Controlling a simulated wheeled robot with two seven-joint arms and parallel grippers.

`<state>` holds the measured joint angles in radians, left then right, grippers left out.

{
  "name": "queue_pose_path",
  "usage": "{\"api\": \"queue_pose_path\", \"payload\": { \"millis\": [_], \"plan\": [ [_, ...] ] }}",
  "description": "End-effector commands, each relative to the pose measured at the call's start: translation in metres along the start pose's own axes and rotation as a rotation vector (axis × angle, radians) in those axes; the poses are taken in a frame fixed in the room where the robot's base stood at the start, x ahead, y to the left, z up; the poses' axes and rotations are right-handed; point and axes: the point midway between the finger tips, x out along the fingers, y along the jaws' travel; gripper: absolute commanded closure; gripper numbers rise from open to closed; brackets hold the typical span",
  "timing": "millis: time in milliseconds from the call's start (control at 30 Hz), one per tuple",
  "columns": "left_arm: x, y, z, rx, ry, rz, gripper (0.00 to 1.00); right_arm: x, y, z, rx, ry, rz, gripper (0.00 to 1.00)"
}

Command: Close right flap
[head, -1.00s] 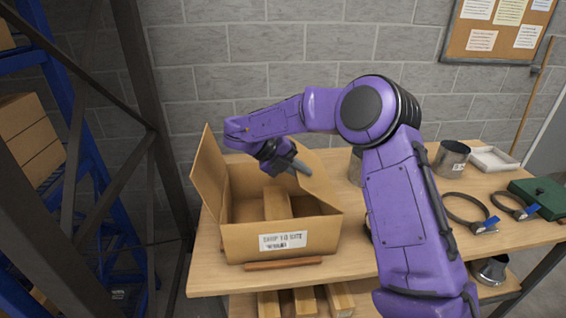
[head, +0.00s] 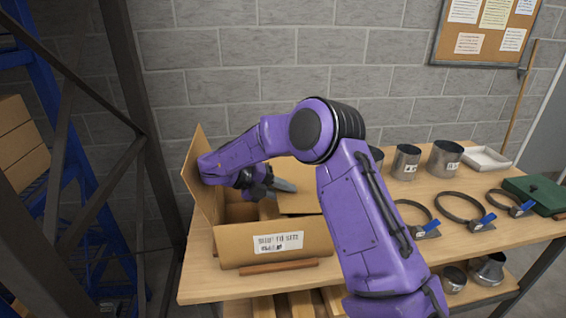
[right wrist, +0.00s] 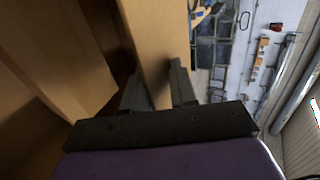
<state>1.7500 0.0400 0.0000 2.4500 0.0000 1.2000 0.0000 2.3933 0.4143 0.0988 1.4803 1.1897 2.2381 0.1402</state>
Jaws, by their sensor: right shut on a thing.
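An open cardboard box (head: 275,245) with a white label on its front stands on the wooden table. Its right flap (head: 300,204) is folded inward and lies low over the right part of the opening. My right gripper (head: 282,185) is over the box and shut on this flap's edge. In the right wrist view the cardboard flap (right wrist: 160,45) runs between the two fingers (right wrist: 158,88). The left flap (head: 203,170) stands up. My right arm hides part of the opening and the far side. My left gripper is not in view.
Metal duct pieces (head: 406,162) and ring clamps (head: 459,208) stand or lie on the table to the right, with a white tray (head: 486,158) and a green case (head: 538,194). A brown strip (head: 264,267) lies before the box. A dark rack post (head: 140,130) rises at left.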

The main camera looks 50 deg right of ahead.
Motion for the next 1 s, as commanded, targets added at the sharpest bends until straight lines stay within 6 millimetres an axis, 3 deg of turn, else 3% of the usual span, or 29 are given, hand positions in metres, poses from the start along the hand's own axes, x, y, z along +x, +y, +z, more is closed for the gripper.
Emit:
{"api": "queue_pose_path", "payload": {
  "millis": [400, 433, 800, 967, 1000],
  "plan": [
    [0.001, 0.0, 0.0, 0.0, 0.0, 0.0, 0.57, 0.004, 0.004, -0.003, -0.005, 0.014, 0.001, 1.0],
    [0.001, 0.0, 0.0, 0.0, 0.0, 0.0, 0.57, 0.004, 0.003, -0.003, -0.005, 0.014, 0.001, 0.7],
    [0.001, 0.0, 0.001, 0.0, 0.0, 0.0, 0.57, 0.0, 0.0, -0.001, -0.001, 0.004, 0.001, 0.7],
    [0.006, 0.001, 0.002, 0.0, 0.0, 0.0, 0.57, -0.012, -0.025, -0.001, 0.003, 0.006, 0.003, 0.7],
    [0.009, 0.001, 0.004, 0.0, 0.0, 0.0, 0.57, -0.017, -0.031, -0.009, 0.0, 0.004, 0.004, 0.7]
  ]
}}
